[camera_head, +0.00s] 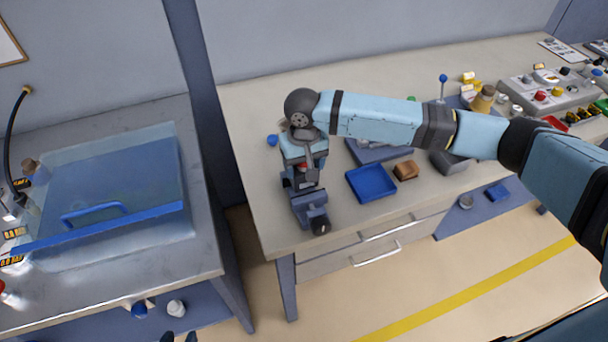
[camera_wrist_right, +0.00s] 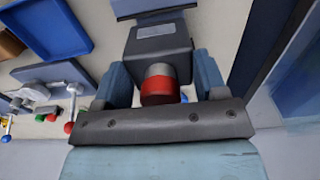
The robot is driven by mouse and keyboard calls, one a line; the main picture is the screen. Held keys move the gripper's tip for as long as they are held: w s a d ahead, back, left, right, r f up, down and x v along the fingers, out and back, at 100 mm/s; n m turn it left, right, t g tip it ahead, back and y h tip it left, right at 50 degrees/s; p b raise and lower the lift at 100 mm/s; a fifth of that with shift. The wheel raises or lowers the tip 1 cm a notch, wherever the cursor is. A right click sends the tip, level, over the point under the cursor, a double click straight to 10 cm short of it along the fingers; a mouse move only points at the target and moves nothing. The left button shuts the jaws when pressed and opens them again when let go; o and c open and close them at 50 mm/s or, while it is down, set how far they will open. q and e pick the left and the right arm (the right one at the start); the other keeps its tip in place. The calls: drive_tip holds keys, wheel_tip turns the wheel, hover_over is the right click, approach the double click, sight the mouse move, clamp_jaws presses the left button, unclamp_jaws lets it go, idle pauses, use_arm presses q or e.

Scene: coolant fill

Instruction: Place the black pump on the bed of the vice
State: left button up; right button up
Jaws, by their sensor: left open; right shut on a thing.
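The black pump (camera_wrist_right: 160,42) is a dark block with a pale label, a grey neck and a red end. In the right wrist view it sits between the fingers of my right gripper (camera_wrist_right: 160,80), which is shut on it. In the head view the right gripper (camera_head: 304,178) is over the blue-grey vice (camera_head: 308,202), and most of the pump is hidden. The vice stands at the workbench's front left corner, with a black end facing front. I cannot tell whether the pump touches the vice bed. The tips of my left gripper (camera_head: 180,338) show at the bottom edge, open.
A blue tray (camera_head: 371,183) and a brown block (camera_head: 405,170) lie right of the vice. A control box (camera_head: 551,92) stands at the far right. A clear-covered case (camera_head: 105,200) fills the left bench. A floor gap separates the benches.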

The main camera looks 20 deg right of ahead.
sight(304, 176)
wheel_tip(304, 176, down, 4)
drive_tip(key=shift+f, duration=0.1)
idle(0.4)
drive_tip(key=o, duration=1)
drive_tip(key=shift+f, duration=0.1)
drive_tip(key=shift+o, duration=0.2)
wheel_tip(304, 176, up, 12)
drive_tip(key=shift+r+b, duration=0.2)
drive_tip(key=shift+b, duration=0.1)
drive_tip(key=shift+s+a+f, duration=0.1)
